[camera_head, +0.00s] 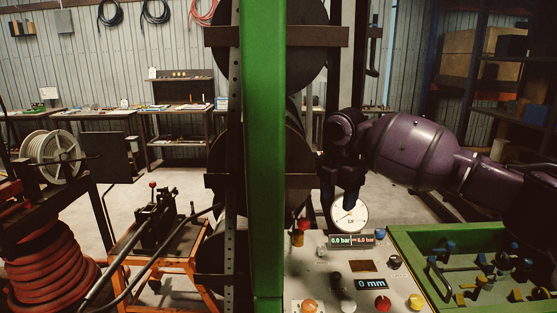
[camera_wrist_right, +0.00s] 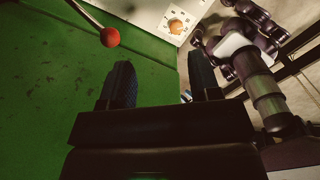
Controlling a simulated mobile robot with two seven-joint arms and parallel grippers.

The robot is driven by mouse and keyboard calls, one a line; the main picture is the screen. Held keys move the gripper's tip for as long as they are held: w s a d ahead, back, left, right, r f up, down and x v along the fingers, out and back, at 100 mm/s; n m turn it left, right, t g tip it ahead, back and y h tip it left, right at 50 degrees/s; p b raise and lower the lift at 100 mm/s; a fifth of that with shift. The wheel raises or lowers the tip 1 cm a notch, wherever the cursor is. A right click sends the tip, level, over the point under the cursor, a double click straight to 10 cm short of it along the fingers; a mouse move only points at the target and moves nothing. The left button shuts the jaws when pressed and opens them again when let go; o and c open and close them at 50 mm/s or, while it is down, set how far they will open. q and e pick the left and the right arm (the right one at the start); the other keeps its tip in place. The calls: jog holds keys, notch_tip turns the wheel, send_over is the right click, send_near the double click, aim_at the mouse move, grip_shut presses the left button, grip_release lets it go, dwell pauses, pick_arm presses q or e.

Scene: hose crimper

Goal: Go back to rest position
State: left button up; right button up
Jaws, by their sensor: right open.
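My right arm comes in from the right in the head view. My right gripper (camera_head: 339,196) points down just above and in front of the pressure gauge (camera_head: 350,217) on the control panel (camera_head: 322,275). In the right wrist view its two dark fingers (camera_wrist_right: 162,80) stand apart with nothing between them. A green surface (camera_wrist_right: 60,100) lies beyond the fingers, with a red knob (camera_wrist_right: 110,37) on a lever at upper left. My left gripper does not show in the head view.
A green post (camera_head: 265,150) stands left of my right gripper. A green tray (camera_head: 400,240) with blue and yellow fittings lies at lower right. A red hose coil (camera_head: 50,260) and an orange-framed stand (camera_head: 165,240) are at left. Open floor (camera_head: 300,190) shows behind.

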jog(key=s+a+f+m+y, duration=0.2)
jog(key=s+f+m, duration=0.2)
jog(key=s+f, duration=0.7)
jog(key=s+a+f+m+y, duration=0.1)
jog(key=s+a+f+m, duration=0.25)
jog(key=s+f, duration=0.8)
jog(key=s+d+f+m+t+h, duration=0.1)
jog(key=s+d+f+m+h, duration=0.15)
jog(key=s+d+m, duration=0.7)
jog(key=s+d+f+m+t+h, duration=0.1)
jog(key=s+d+f+m+t, duration=0.15)
jog(key=s+d+m, duration=0.7)
pick_arm(q)
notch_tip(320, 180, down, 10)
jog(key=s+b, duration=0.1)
jog(key=b, duration=0.9)
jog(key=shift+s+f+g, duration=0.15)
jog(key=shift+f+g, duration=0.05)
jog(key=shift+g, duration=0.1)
pick_arm(e)
jog(key=w+f+n+t, duration=0.1)
jog(key=w+f+t, duration=0.1)
jog(key=f, duration=0.8)
jog(key=w+f+n+t, duration=0.1)
jog(key=f+t, duration=0.3)
jog(key=f, duration=0.7)
jog(key=shift+w+d+f+t, duration=0.15)
jog(key=shift+w+f+t, duration=0.15)
jog(key=shift+w, duration=0.6)
